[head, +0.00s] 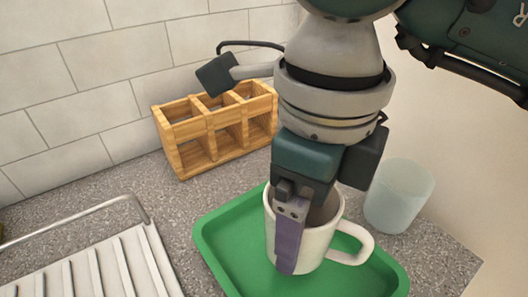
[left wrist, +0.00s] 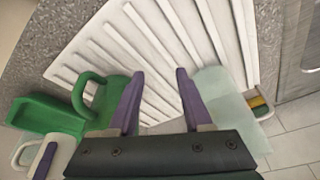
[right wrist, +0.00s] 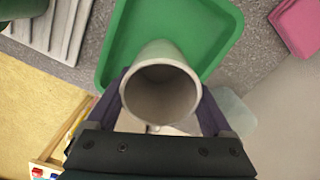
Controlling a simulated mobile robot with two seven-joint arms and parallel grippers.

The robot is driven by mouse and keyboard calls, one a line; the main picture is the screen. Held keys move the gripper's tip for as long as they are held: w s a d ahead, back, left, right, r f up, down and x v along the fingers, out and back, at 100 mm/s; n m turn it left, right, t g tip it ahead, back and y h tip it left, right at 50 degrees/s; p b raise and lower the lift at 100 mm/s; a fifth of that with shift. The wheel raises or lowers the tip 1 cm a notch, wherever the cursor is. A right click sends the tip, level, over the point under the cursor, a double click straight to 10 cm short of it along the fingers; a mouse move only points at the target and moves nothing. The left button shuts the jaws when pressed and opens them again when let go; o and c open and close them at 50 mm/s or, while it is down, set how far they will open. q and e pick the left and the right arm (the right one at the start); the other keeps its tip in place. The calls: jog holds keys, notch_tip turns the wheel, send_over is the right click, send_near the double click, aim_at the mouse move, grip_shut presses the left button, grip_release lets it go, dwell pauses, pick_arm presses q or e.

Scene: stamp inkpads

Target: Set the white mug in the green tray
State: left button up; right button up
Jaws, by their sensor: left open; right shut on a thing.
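The white mug (head: 313,246) is upright over the green tray (head: 213,250) in the head view; whether its base touches the tray floor I cannot tell. My right gripper (head: 300,222) is shut on the mug's wall, with a purple finger across its near side. The mug (right wrist: 160,72) fills the space between the fingers in the right wrist view, and the tray (right wrist: 112,45) lies beyond it. The mug (left wrist: 63,157) and tray (left wrist: 45,116) show at lower left in the left wrist view. My left gripper (left wrist: 157,100) is open and empty.
A wooden rack (head: 190,160) stands behind the tray. A translucent cup (head: 400,196) stands just right of the mug handle. A white ribbed drainer (head: 100,270) lies left of the tray. A green mug (left wrist: 112,90) and another translucent cup (left wrist: 222,88) are near my left gripper.

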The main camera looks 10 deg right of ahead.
jog(key=shift+f, duration=2.05)
jog(key=shift+f+b, duration=0.25)
jog(key=shift+b, duration=0.15)
jog(key=o, duration=1.4)
jog(key=shift+r, duration=0.1)
jog(key=shift+o, duration=0.2)
jog(key=shift+r, duration=0.1)
notch_tip(320, 180, up, 12)
jog(key=shift+p, duration=0.45)
